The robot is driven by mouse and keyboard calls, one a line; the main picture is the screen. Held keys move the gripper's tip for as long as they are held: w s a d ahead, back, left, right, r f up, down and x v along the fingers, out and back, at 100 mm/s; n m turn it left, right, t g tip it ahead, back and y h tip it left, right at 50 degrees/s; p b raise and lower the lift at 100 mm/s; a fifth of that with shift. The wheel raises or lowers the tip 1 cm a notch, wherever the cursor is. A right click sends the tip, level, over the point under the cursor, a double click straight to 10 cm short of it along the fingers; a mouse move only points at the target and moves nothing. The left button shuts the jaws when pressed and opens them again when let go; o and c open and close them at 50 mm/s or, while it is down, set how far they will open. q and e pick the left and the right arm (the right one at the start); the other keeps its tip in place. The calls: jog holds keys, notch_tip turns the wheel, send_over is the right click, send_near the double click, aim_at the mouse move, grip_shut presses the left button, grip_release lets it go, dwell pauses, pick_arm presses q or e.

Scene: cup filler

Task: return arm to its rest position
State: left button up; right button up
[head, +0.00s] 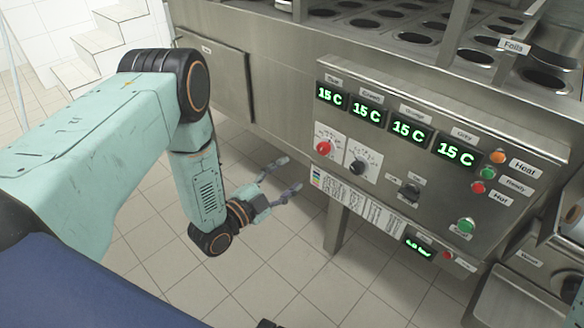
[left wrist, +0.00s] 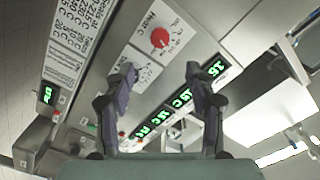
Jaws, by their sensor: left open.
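My left arm (head: 100,140) comes in from the left and bends down at its elbow in the head view. My left gripper (head: 290,174) is open and empty, in the air in front of the steel control panel (head: 415,205), left of the red knob (head: 323,147). The left wrist view shows its two fingers (left wrist: 161,73) spread apart with nothing between them. Beyond them are the red knob (left wrist: 160,38) and the green displays (left wrist: 180,98). I see no contact between the fingers and the panel. My right gripper does not show.
The panel has several green displays reading 15 C (head: 408,130), a black knob (head: 357,166) and coloured buttons (head: 466,226). A steel counter with round holes (head: 480,57) is behind it. A panel support leg (head: 336,222) reaches down. Tiled floor (head: 270,265) below the gripper is clear.

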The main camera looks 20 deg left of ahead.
pick_arm(q)
jog(key=s+f+n+g+y, duration=0.4)
jog(key=s+f+n+g, duration=0.45)
jog(key=s+f, duration=0.35)
jog(key=s+r+n+g+y, duration=0.1)
jog(key=s+n+g, duration=0.5)
jog(key=s, duration=1.7)
jog(key=shift+s+d+g+y+p, duration=0.25)
jog(key=shift+g+y, duration=0.35)
jog(key=shift+g, duration=0.65)
jog(key=shift+w, duration=0.1)
